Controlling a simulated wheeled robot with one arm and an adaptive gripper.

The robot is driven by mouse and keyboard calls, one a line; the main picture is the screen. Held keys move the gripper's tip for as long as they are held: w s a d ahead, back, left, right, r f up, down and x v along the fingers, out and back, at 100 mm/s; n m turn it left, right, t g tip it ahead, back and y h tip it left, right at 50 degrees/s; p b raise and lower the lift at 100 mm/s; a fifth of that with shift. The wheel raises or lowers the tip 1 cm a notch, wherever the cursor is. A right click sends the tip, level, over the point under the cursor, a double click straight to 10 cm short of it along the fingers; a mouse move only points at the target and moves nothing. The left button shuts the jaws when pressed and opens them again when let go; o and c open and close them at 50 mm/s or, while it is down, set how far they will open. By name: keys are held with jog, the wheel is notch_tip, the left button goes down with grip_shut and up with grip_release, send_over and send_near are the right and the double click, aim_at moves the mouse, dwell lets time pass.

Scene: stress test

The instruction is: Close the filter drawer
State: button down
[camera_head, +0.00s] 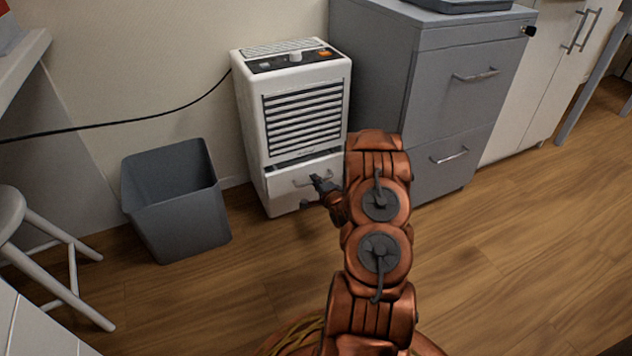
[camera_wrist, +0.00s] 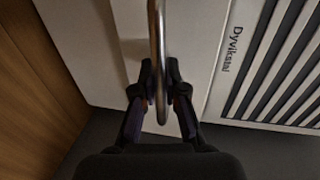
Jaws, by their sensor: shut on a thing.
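The filter drawer (camera_head: 288,184) is the white lower front of the white slatted unit (camera_head: 247,120). A dark gap shows along its top edge in the head view, and the drawer appears to stand out a little from the body. Its metal bar handle (camera_wrist: 156,40) runs down the middle of the wrist view, in front of the white drawer front (camera_wrist: 190,45). My gripper (camera_wrist: 160,95) is shut on the handle near one end, with a dark finger on each side. In the head view my gripper (camera_head: 318,190) is at the drawer front, and my arm hides its right part.
A grey open bin (camera_head: 180,215) stands left of the unit, and a white stool (camera_head: 50,240) is farther left. A grey cabinet (camera_head: 375,75) stands close on the right. A black cable (camera_head: 120,122) runs along the wall. Wood floor (camera_head: 510,240) at right is clear.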

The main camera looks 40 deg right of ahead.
aim_at(311, 173)
jog(key=shift+w, duration=0.1)
jog(key=shift+w+d+r+p, duration=0.1)
jog(key=shift+w+d+p, duration=0.2)
jog(key=shift+w+p, duration=1)
jog(key=shift+w+d+r+p, duration=0.2)
jog(key=shift+w+p, duration=0.5)
jog(key=shift+p, duration=1.15)
jog(key=shift+d+f, duration=0.1)
jog(key=shift+f, duration=0.1)
jog(key=c, duration=1.2)
grip_release()
jog(key=shift+d, duration=0.1)
jog(key=shift+s+f, duration=0.1)
